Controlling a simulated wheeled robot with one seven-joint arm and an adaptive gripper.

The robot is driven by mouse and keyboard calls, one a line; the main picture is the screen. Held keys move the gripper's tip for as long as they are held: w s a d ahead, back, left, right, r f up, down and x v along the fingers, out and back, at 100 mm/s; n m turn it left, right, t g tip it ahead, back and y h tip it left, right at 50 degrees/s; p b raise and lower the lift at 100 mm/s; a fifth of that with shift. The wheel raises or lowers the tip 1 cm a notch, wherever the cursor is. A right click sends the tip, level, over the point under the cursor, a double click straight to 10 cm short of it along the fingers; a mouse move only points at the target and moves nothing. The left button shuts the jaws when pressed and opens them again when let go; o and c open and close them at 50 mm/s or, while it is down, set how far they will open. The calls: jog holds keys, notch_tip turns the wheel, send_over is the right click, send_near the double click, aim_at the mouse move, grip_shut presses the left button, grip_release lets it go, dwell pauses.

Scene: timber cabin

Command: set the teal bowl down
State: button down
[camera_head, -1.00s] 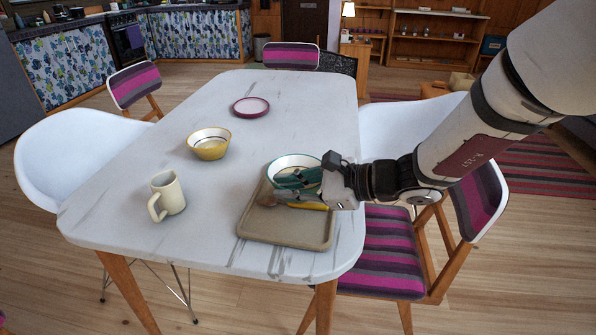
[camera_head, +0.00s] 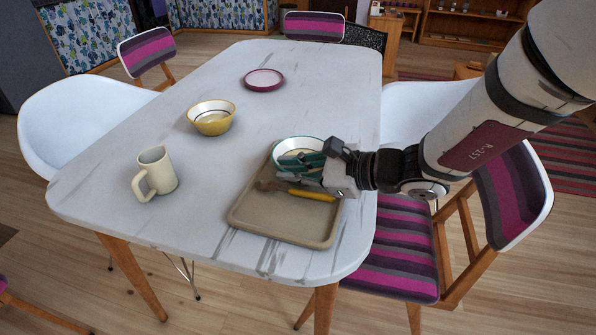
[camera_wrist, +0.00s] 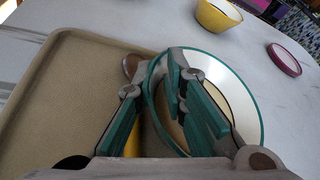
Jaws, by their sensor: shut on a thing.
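The teal bowl (camera_head: 298,145), pale inside with a teal rim, is at the far end of the tan tray (camera_head: 247,215). My gripper (camera_head: 298,163) is shut on the near side of its rim. In the wrist view the bowl (camera_wrist: 243,92) looks upright, and its left wall passes between the teal finger pads of my gripper (camera_wrist: 168,95). The fingers hide part of the bowl. I cannot tell whether its base touches the tray or the table.
A utensil with a brown end and a yellow handle (camera_head: 312,195) lies on the tray beside the bowl. A cream mug (camera_head: 157,172), yellow bowl (camera_head: 212,119) and magenta plate (camera_head: 263,80) stand on the white table (camera_head: 190,225). The table's middle is clear.

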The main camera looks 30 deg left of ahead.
jog(key=c, duration=1.6)
grip_release()
jog(key=shift+d+r, duration=0.2)
jog(key=shift+d, duration=0.1)
jog(key=p+v, duration=0.2)
jog(key=v, duration=0.9)
jog(key=shift+d+p, duration=0.15)
jog(key=shift+p, duration=0.25)
